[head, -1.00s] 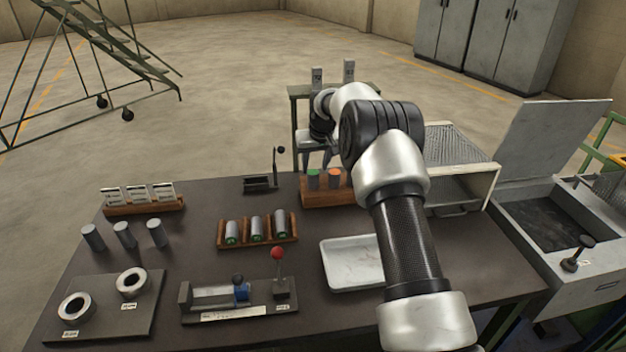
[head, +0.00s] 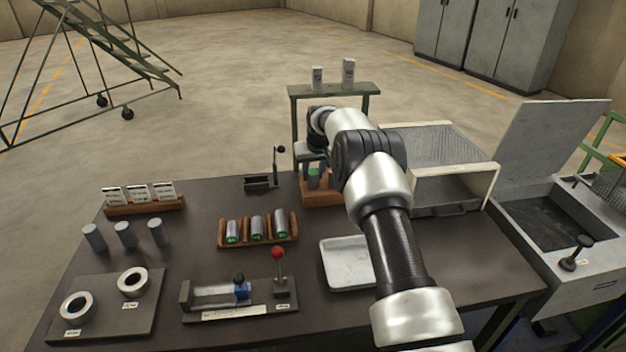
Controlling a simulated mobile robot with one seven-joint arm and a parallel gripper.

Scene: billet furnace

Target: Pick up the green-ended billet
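The green-ended billet (head: 314,171) stands upright in a wooden block (head: 322,197) at the back of the table, its green top partly hidden. My gripper (head: 316,174) points down over the block, with one finger on each side of the green top. The fingers look apart; whether they touch the billet is too small to tell. The orange-topped billet beside it is hidden behind my arm. Three grey billets with green lower ends (head: 256,228) lie tilted in a wooden rack (head: 292,238) nearer the front.
A white tray (head: 345,262) lies right of the rack, partly behind my arm. An open metal box (head: 450,185) stands right of the block. A small lever stand (head: 262,183) is to its left. A shelf (head: 340,90) with two small blocks stands behind.

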